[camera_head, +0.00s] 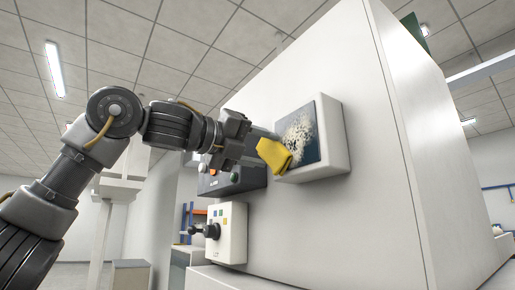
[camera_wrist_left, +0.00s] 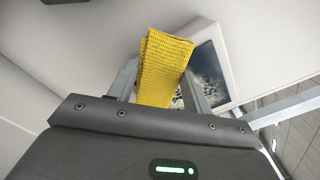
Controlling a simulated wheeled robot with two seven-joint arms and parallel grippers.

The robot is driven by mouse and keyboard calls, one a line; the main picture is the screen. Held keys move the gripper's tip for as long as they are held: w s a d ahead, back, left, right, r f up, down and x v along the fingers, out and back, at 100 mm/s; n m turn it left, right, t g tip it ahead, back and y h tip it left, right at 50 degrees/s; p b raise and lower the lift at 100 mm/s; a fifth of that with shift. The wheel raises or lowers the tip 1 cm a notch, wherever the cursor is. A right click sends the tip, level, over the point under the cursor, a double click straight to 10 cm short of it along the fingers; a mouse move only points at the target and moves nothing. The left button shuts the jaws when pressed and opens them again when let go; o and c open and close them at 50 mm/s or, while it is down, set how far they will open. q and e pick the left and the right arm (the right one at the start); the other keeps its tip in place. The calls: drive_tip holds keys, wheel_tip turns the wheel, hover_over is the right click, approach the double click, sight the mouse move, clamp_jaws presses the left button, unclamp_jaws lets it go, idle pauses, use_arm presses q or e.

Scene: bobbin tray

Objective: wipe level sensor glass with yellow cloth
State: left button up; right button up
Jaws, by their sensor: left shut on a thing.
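The level sensor glass (camera_head: 306,137) is a dark panel in a white housing on the tall white cabinet. Pale, speckled dirt covers much of its middle and left. It shows partly in the left wrist view (camera_wrist_left: 209,76), behind the cloth. My left gripper (camera_head: 257,147) is shut on the folded yellow cloth (camera_head: 274,154), at the glass's left edge. The cloth overlaps the lower left of the glass in the head view; I cannot tell whether it touches. In the left wrist view the cloth (camera_wrist_left: 163,68) stands out between the fingers. My right gripper is not in view.
The white cabinet (camera_head: 371,200) fills the middle and right. Left of the glass is a dark control box with buttons (camera_head: 235,177). Below it is a white box with a dark knob and coloured squares (camera_head: 233,236). Open room lies to the left.

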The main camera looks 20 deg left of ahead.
sight(280, 145)
use_arm(q)
drive_tip(key=shift+w+d, duration=0.25)
drive_tip(key=shift+w, duration=0.05)
drive_tip(key=shift+s, duration=0.1)
drive_tip(key=shift+s+d+b, duration=0.4)
drive_tip(key=shift+s+d, duration=0.7)
drive_tip(key=shift+d, duration=0.15)
drive_tip(key=shift+s+d, duration=0.15)
drive_tip(key=shift+d, duration=0.05)
drive_tip(key=shift+s+d, duration=0.55)
drive_tip(key=shift+d, duration=0.2)
drive_tip(key=shift+s+d, duration=0.55)
drive_tip(key=shift+d, duration=0.15)
